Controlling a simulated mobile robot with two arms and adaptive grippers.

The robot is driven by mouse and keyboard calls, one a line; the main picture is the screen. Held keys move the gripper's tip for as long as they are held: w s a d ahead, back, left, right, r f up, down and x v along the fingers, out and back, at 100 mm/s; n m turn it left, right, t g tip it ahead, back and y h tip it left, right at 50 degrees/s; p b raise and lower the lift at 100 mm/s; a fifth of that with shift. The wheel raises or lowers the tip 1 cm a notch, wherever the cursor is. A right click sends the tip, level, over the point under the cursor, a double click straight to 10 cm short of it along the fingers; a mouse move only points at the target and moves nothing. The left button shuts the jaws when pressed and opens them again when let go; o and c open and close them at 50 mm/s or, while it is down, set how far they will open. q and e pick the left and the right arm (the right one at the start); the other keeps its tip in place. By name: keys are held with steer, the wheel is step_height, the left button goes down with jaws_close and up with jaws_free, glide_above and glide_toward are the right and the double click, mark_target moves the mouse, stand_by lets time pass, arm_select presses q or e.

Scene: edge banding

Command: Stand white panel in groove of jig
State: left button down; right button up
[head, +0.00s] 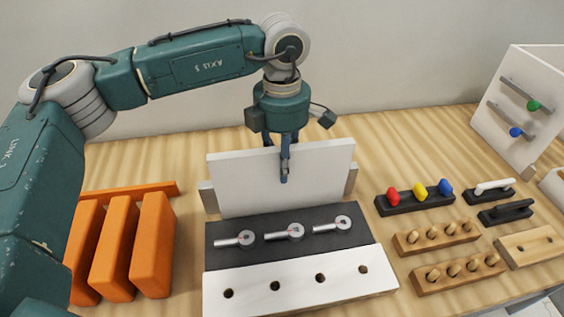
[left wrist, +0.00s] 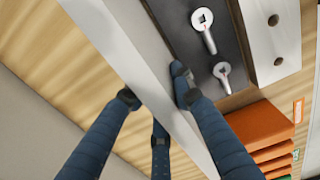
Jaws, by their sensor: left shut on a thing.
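The white panel (head: 240,178) stands upright on edge at the back of the jig in the head view. It also shows as a pale band in the left wrist view (left wrist: 120,50). My left gripper (head: 284,160) comes down from above and is shut on the panel's upper edge, with fingers on both faces (left wrist: 165,95). The jig has grey end blocks (head: 209,196) beside the panel and a dark strip (head: 225,231) in front. The groove and the panel's bottom edge are hidden, so I cannot tell how deep the panel sits. My right gripper is not in view.
Several metal clamps (head: 285,232) lie on the dark strip, before a white board with holes (head: 300,290). Orange blocks (head: 115,245) stand at left. At right are coloured knobs on a black rack (head: 415,204), wooden peg racks (head: 437,236) and a white stand (head: 515,110).

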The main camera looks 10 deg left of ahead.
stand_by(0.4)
arm_select(q)
steer(key=c, duration=1.4)
jaws_free()
steer(key=shift+r, duration=0.1)
steer(key=shift+s, duration=0.1)
steer(key=shift+r+p, duration=1.75)
steer(key=shift+r, duration=1.7)
